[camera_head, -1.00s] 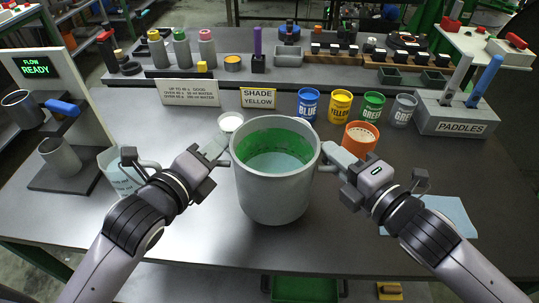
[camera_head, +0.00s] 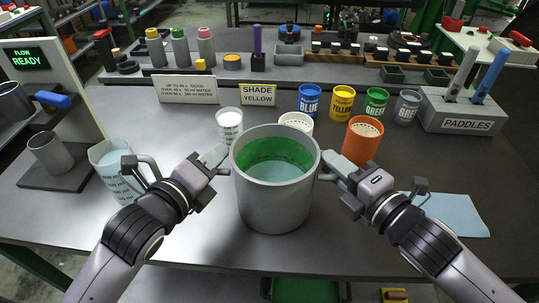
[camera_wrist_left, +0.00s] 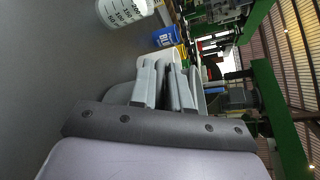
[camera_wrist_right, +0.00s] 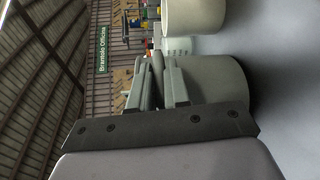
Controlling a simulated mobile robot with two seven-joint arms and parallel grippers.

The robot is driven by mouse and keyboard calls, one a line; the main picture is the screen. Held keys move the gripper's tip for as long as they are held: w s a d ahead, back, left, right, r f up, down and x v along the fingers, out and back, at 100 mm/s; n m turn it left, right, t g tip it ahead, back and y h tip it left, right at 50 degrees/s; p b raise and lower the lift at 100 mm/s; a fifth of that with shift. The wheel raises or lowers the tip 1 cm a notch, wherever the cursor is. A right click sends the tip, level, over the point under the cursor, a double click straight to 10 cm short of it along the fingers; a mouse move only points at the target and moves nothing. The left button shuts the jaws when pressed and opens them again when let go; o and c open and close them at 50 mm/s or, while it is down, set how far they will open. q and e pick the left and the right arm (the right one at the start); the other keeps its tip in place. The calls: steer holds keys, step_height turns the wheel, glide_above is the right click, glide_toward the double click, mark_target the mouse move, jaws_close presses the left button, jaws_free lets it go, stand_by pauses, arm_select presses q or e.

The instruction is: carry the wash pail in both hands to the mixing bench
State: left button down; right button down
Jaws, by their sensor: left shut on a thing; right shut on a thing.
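The wash pail (camera_head: 272,205) is a grey bucket with a green-stained inside and pale bluish liquid in it. It is upright between my grippers, in the front middle of the head view. My left gripper (camera_head: 222,160) is shut on the pail's left side, at its handle. My right gripper (camera_head: 326,165) is shut on the pail's right side, at its handle. The mixing bench (camera_head: 200,235) is the dark grey table under it. Whether the pail's bottom touches the bench is not clear. The left fingers (camera_wrist_left: 165,85) and right fingers (camera_wrist_right: 158,85) show in the wrist views.
A measuring jug (camera_head: 112,175) stands left of the pail. A white-filled beaker (camera_head: 229,127), a white cup (camera_head: 296,123) and an orange pot (camera_head: 361,140) stand close behind it. A blue cloth (camera_head: 452,214) lies at right. The paddles block (camera_head: 460,117) is at back right.

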arm_select(q)
steer(key=shift+d+f, duration=0.1)
steer(key=shift+f, duration=0.1)
arm_select(e)
steer(key=shift+a+f, duration=0.1)
steer(key=shift+f, duration=0.1)
arm_select(q)
steer(key=c, duration=1.1)
jaws_free()
steer(key=shift+s, duration=0.1)
arm_select(e)
steer(key=c, duration=1.1)
jaws_free()
steer(key=shift+s, duration=0.1)
arm_select(q)
steer(key=v, duration=0.7)
steer(key=shift+s, duration=0.2)
arm_select(e)
steer(key=v, duration=1.2)
arm_select(q)
steer(key=shift+r, duration=0.1)
